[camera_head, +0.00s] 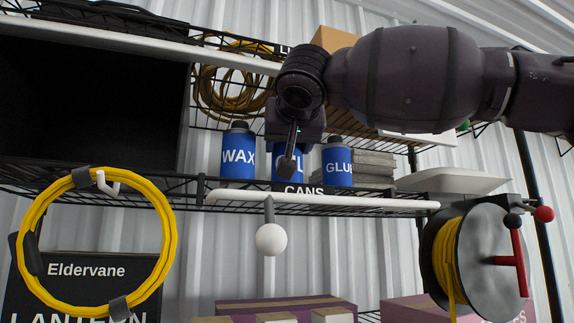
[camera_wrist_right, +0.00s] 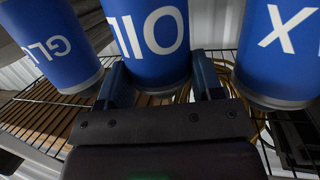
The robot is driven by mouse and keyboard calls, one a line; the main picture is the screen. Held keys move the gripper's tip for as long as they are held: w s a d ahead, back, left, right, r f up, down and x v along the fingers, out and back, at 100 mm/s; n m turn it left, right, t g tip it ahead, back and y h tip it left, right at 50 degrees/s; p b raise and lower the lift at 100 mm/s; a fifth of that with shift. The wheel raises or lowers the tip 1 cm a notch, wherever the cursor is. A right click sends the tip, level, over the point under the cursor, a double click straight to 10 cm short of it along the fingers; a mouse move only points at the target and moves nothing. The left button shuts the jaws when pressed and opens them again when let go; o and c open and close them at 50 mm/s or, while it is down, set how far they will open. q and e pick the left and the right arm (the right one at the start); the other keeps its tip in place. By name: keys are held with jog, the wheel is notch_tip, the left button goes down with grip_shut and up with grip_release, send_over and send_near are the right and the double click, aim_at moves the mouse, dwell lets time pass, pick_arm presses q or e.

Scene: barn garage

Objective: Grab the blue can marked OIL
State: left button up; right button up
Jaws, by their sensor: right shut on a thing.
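The blue OIL can (camera_head: 299,172) stands on the wire shelf labelled CANS, partly hidden behind my right gripper (camera_head: 288,160). In the right wrist view the OIL can (camera_wrist_right: 150,35) sits between the two fingers of my right gripper (camera_wrist_right: 162,82), which is shut on it. Its white lettering appears upside down there. A blue WAX can (camera_head: 238,168) stands to its left and a blue GLUE can (camera_head: 337,170) to its right. In the wrist view these sides are swapped, close beside the fingers. My left gripper is not in view.
A stack of grey slabs (camera_head: 374,170) and a pale tray (camera_head: 453,181) lie right of the cans. A coiled yellow hose (camera_head: 165,235) and a reel (camera_head: 478,262) hang in front. An upper wire shelf with coiled rope (camera_head: 212,90) and a box (camera_head: 333,39) is above.

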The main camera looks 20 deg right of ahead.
jog(key=shift+c, duration=0.9)
jog(key=shift+r, duration=0.1)
